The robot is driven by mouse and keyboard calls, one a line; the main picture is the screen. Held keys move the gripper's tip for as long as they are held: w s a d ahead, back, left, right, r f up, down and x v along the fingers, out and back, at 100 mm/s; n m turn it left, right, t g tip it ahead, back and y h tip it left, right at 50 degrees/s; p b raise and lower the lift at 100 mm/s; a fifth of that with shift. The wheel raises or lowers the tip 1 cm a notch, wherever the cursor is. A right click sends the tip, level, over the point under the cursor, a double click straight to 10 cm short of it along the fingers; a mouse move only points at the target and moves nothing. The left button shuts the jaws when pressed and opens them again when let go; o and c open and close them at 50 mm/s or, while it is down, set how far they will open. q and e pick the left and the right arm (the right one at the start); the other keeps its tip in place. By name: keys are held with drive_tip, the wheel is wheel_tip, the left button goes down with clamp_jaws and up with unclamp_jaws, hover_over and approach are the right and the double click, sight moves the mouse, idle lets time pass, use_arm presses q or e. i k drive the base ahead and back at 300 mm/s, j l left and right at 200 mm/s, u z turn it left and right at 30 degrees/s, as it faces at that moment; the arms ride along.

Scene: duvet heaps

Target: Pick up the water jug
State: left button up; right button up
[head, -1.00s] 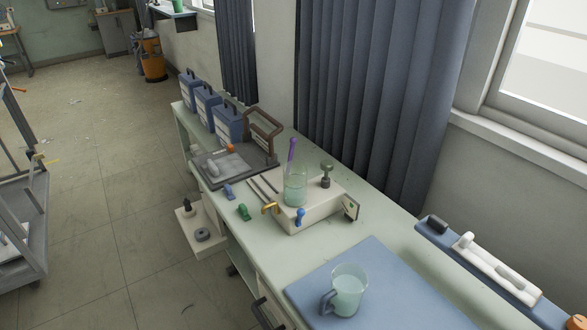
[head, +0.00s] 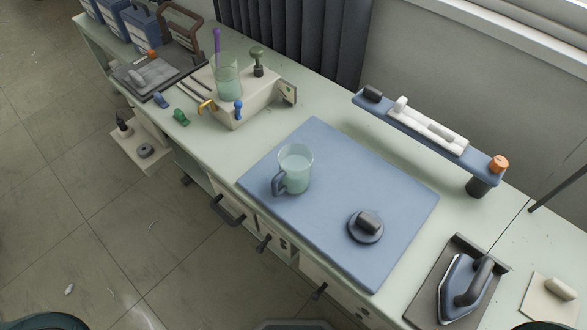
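The water jug (head: 296,165) is a clear, pale-teal vessel with a dark blue-grey handle (head: 279,183) toward the lower left. It stands upright on a blue mat (head: 340,225) on the pale green counter. A second clear vessel (head: 228,78) with a purple stick in it stands on a cream block farther back. Neither gripper shows in the head view. Dark rounded shapes at the bottom edge seem to be parts of my own body.
A dark round-based knob (head: 365,226) sits on the mat, right of the jug. A blue rail (head: 428,130) stands along the wall side. An iron (head: 466,280) rests at the lower right. Drawer handles (head: 227,210) stick out from the counter front. The mat around the jug is clear.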

sight(295, 160)
drive_tip(key=k+l+z, duration=0.2)
drive_tip(key=k, duration=0.3)
drive_tip(key=k+l+z, duration=0.1)
drive_tip(key=l, duration=0.35)
drive_tip(key=k+l+z, duration=0.15)
drive_tip(key=l, duration=0.3)
drive_tip(key=k+l+z, duration=0.1)
drive_tip(key=l, duration=0.4)
